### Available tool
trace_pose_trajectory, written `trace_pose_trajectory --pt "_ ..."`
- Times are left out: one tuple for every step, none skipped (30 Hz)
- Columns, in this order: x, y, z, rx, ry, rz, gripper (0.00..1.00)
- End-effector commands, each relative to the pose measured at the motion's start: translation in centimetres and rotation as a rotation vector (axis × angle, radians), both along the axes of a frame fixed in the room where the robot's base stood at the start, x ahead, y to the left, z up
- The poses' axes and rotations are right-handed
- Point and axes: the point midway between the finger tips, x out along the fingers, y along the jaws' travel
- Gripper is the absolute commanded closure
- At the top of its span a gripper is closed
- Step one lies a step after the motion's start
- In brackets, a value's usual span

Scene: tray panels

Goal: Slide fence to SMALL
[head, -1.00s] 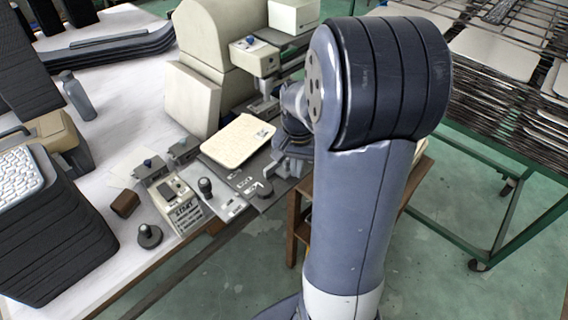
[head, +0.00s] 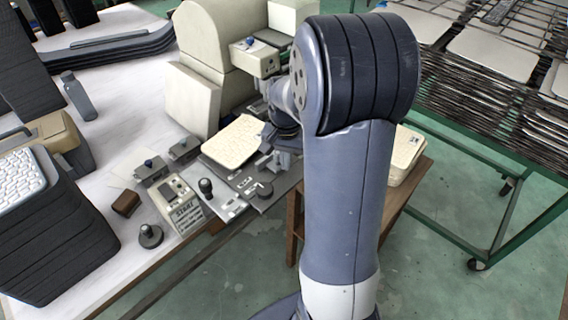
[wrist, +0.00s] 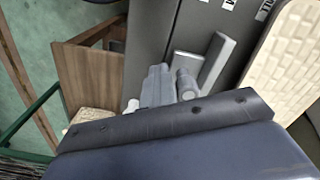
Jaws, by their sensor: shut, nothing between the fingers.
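The dark slide plate (head: 222,208) with small white labels lies at the bench's front edge; the label words are too small to read. A grey upright bar, which looks like the fence (wrist: 219,60), stands on the plate beside the cream textured panel (wrist: 285,60). The panel (head: 234,141) also shows in the head view. My gripper (wrist: 172,76) is shut and empty, its fingers just left of the grey bar in the wrist view. I cannot tell whether they touch it. In the head view my gripper (head: 283,158) is partly hidden by my arm.
A START box (head: 182,205), a black knob (head: 206,187) and small switch boxes stand left of the plate. A cream machine (head: 215,55) rises behind. A wooden stand (head: 408,180) with cream panels is at right, beside a green-framed rack (head: 500,235).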

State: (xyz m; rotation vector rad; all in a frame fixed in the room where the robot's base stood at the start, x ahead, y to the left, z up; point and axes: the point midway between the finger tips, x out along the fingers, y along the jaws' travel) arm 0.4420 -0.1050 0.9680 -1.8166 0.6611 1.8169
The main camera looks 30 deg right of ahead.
Motion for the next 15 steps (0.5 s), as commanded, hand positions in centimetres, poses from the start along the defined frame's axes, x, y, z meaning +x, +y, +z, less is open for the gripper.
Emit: trace_pose_trajectory --pt "0.3 0.1 0.0 0.0 -0.001 0.001 1.0" --pt "0.4 0.1 0.0 0.0 -0.001 0.0 1.0" --pt "0.6 0.2 0.0 0.0 -0.003 0.0 1.0" --pt "0.7 0.2 0.1 0.0 -0.003 0.0 1.0" --pt "0.8 0.3 0.1 0.0 -0.003 0.0 1.0" --pt "0.9 0.3 0.1 0.0 -0.003 -0.001 1.0" --pt "1.0 0.4 0.0 -0.001 -0.002 -0.001 1.0" --pt "1.1 0.4 0.1 -0.001 -0.002 0.0 1.0" --pt "1.3 0.5 0.0 0.0 -0.001 0.0 1.0" --pt "1.4 0.5 0.0 0.0 -0.001 0.0 1.0" --pt "1.5 0.6 0.0 0.0 -0.001 0.0 1.0" --pt "1.7 0.6 0.0 0.0 -0.001 0.001 1.0" --pt "1.8 0.7 0.1 0.0 -0.001 0.001 1.0" --pt "1.9 0.7 0.1 0.0 -0.001 0.001 1.0" --pt "2.1 0.7 0.1 0.0 -0.001 0.001 1.0"
